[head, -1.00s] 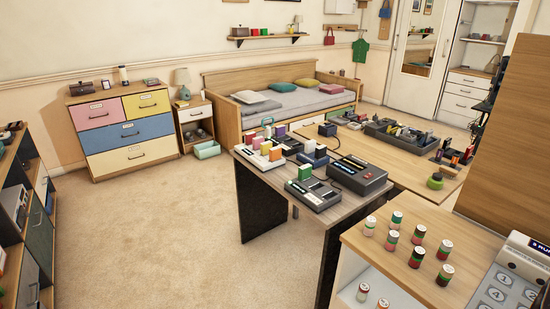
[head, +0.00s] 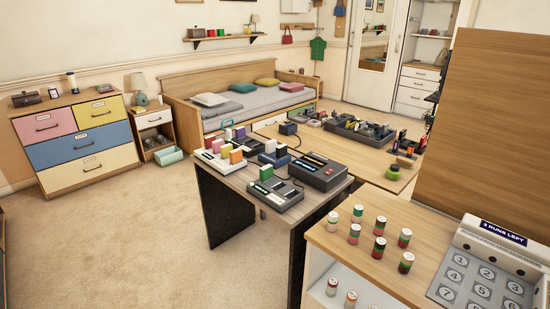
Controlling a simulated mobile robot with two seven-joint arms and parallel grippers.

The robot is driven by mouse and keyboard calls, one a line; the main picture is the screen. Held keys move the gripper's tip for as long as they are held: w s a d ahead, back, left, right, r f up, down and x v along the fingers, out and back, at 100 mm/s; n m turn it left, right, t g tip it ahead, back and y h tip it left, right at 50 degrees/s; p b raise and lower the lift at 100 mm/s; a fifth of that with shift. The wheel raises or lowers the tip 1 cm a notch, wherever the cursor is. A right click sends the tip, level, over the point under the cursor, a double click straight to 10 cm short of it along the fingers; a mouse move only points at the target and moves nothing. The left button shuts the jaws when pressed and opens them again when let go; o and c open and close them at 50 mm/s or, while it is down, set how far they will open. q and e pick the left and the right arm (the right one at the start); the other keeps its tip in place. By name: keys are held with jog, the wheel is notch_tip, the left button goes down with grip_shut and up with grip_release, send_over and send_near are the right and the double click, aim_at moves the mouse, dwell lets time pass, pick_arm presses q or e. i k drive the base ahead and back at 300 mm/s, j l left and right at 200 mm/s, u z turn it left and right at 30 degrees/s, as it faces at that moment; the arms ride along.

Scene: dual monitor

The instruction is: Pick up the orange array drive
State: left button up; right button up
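A small orange block (head: 236,156), which may be the orange array drive, stands in a pale multi-slot holder at the left part of the grey-topped desk (head: 238,187). Neither of my grippers is in view.
A grey keyed device (head: 275,193) with a green block (head: 266,172) and a dark console (head: 319,171) share the desk. A wooden counter (head: 345,262) with several striped cylinders and a number pad (head: 484,283) stand nearer right. Carpet (head: 120,240) at left is clear.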

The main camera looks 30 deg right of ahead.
aim_at(235, 156)
jog(key=i+z, duration=0.15)
jog(key=z, duration=0.25)
jog(key=i+j+z, duration=0.15)
jog(key=z, duration=0.2)
jog(key=i+j+z, duration=0.1)
jog(key=z, duration=0.3)
jog(key=i+j+z, duration=0.25)
jog(key=j, duration=0.15)
jog(key=i+j+z, duration=0.25)
jog(key=j, duration=0.15)
jog(key=i+j+z, duration=0.15)
jog(key=j, duration=0.25)
jog(key=i+j+z, duration=0.1)
jog(key=j, duration=0.3)
jog(key=i+j, duration=0.15)
jog(key=j, duration=0.25)
jog(key=i+j, duration=0.15)
jog(key=j, duration=0.3)
jog(key=i+j, duration=0.1)
jog(key=j, duration=0.3)
jog(key=i+j+z, duration=0.1)
jog(key=j, duration=0.35)
jog(key=i, duration=0.05)
